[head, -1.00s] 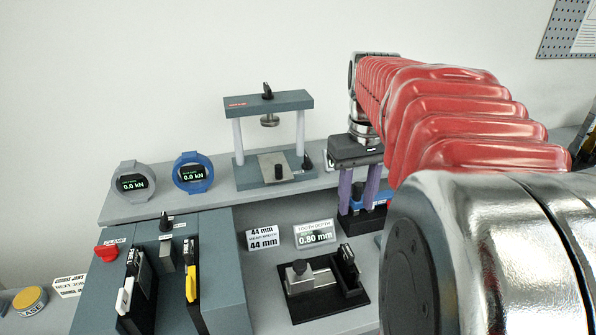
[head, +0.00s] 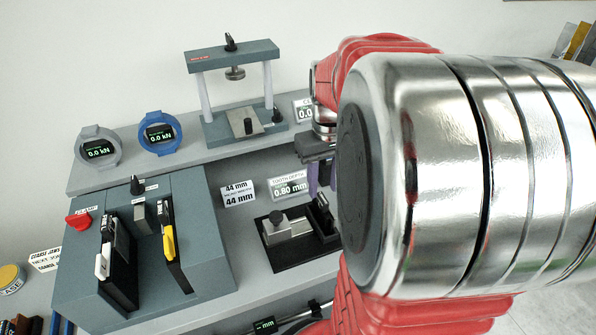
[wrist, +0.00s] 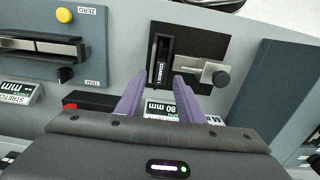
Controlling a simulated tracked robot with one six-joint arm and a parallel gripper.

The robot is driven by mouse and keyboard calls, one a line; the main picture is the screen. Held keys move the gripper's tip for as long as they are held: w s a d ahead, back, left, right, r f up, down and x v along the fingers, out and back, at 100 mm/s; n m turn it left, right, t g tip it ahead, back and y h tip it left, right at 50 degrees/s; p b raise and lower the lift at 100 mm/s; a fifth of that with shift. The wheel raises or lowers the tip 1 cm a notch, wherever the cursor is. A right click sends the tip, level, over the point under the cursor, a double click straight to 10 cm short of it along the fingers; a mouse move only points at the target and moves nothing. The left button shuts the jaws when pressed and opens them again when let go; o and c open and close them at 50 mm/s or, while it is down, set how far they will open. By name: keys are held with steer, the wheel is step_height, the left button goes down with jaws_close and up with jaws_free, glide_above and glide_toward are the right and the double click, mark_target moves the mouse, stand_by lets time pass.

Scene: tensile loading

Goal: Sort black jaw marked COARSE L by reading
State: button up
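The black jaw marked COARSE L (wrist: 162,60) stands in the black-based tooth depth gauge in the wrist view, beside the gauge's metal slide and black knob (wrist: 218,77). In the head view the gauge (head: 290,240) holds the jaw (head: 324,214) at its right end. The tooth depth display (head: 289,188) reads 0.80 mm. My gripper (wrist: 157,88) is open, its two purple fingers apart with nothing between them. The fingertips lie just short of the jaw in the wrist view; I cannot tell their height above it. In the head view my arm hides most of the gripper.
A grey block with white-tabbed (head: 102,265) and yellow-tabbed (head: 168,243) black parts and a red knob (head: 78,220) stands left. Behind are a press frame (head: 233,90) and two round 0.0 kN dials (head: 158,135). A 44 mm display (head: 239,194) stands by the gauge.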

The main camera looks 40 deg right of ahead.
mark_target(321, 211)
steer(key=shift+f, duration=1.5)
steer(key=shift+c, duration=0.6)
jaws_close()
steer(key=shift+s, duration=0.15)
steer(key=shift+o, duration=0.6)
jaws_free()
steer(key=shift+r, duration=0.1)
